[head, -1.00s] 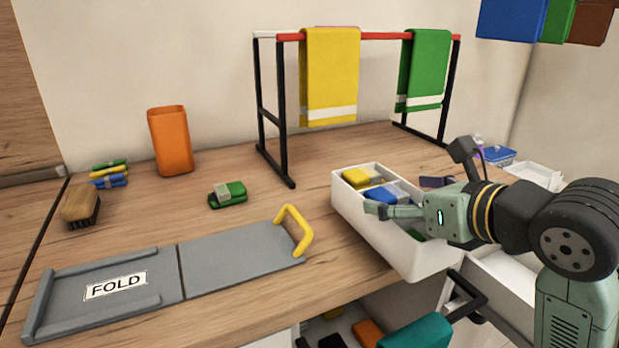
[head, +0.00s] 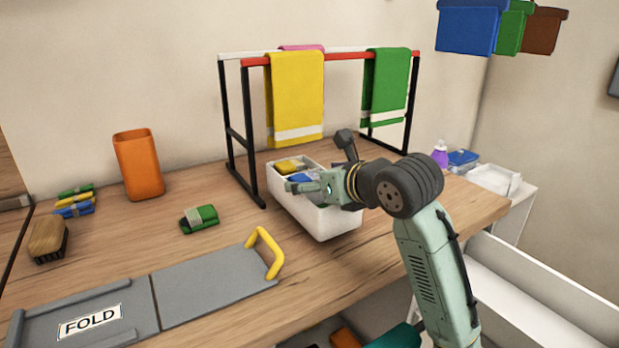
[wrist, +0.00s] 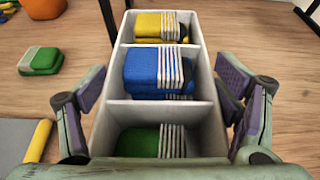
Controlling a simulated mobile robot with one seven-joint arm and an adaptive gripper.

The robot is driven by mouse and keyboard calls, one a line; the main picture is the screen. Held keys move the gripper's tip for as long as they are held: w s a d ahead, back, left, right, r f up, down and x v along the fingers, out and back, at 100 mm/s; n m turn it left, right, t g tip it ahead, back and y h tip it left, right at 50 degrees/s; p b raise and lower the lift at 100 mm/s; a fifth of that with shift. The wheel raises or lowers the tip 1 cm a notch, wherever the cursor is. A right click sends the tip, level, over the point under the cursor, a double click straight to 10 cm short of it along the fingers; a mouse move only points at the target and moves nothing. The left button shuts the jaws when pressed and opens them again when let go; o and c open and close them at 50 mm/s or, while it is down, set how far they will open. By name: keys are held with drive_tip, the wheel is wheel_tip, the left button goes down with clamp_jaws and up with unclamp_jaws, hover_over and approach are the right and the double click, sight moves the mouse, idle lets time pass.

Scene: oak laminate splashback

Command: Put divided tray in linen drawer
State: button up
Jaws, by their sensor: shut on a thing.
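The divided tray (head: 318,222) is white, with its compartments in a row. In the wrist view, the tray (wrist: 108,135) holds yellow folded cloths (wrist: 160,25) in the far compartment, blue ones (wrist: 155,70) in the middle and a green one (wrist: 138,143) in the near one. My gripper (head: 318,187) is at the tray, its fingers on either side of the walls, shut on it. The tray appears upright over the worktop near the drying rack's left foot; I cannot tell whether it touches the wood. An open white drawer (head: 530,308), apparently the linen drawer, is at the lower right, below the worktop.
The drying rack (head: 228,125) with yellow and green towels stands behind the tray. The grey folding board (head: 215,290) with its yellow handle lies at the front left. A green cloth (head: 199,218), orange container (head: 138,165) and brush (head: 48,238) are on the left.

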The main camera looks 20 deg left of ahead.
drive_tip(key=shift+w+a+r, duration=0.15)
drive_tip(key=shift+w+a, duration=0.5)
drive_tip(key=shift+a, duration=0.25)
drive_tip(key=shift+w+a+f+p, duration=0.2)
drive_tip(key=shift+p, duration=0.15)
drive_tip(key=shift+f, duration=0.75)
drive_tip(key=o, duration=1.1)
